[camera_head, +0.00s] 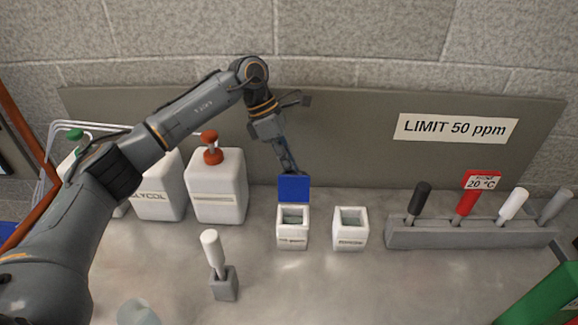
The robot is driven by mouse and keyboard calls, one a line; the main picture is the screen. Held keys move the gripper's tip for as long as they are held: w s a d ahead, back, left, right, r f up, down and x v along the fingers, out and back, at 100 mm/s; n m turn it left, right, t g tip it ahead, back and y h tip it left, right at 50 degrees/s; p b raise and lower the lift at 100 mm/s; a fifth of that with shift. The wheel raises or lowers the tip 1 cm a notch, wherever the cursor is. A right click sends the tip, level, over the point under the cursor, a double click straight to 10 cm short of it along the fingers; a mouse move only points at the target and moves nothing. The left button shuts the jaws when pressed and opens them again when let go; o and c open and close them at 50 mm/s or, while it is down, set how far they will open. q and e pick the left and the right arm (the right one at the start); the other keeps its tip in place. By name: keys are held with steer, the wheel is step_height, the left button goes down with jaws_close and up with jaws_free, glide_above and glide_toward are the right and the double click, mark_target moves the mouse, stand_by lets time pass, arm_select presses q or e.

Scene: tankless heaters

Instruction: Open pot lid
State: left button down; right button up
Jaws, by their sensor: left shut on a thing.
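A small white pot (292,239) stands on the metal table, its square mouth open and something greenish inside. A blue lid (294,188) stands upright just above and behind the pot's mouth. I cannot tell whether it touches the pot's back rim. My left gripper (289,169) reaches down from above, shut on the blue lid, whose face hides the fingertips. A second white pot (350,240) stands to the right, also open on top. My right gripper is not in view.
White canisters (218,190) stand at the left, one with a red knob. A white-handled tool sits in a grey block (224,285) in front. A grey rack (472,233) with several handles is at the right. A grey backboard (350,135) stands behind.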

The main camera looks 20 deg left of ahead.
arm_select(q)
steer(key=shift+w+a+f, duration=0.15)
steer(key=shift+a+f, duration=0.1)
steer(key=shift+f, duration=0.25)
steer(key=c, duration=1.7)
jaws_free()
steer(key=o, duration=0.4)
steer(key=shift+w+f, duration=0.15)
steer(key=shift+w, duration=0.05)
steer(key=shift+c, duration=0.2)
steer(key=shift+w, duration=0.25)
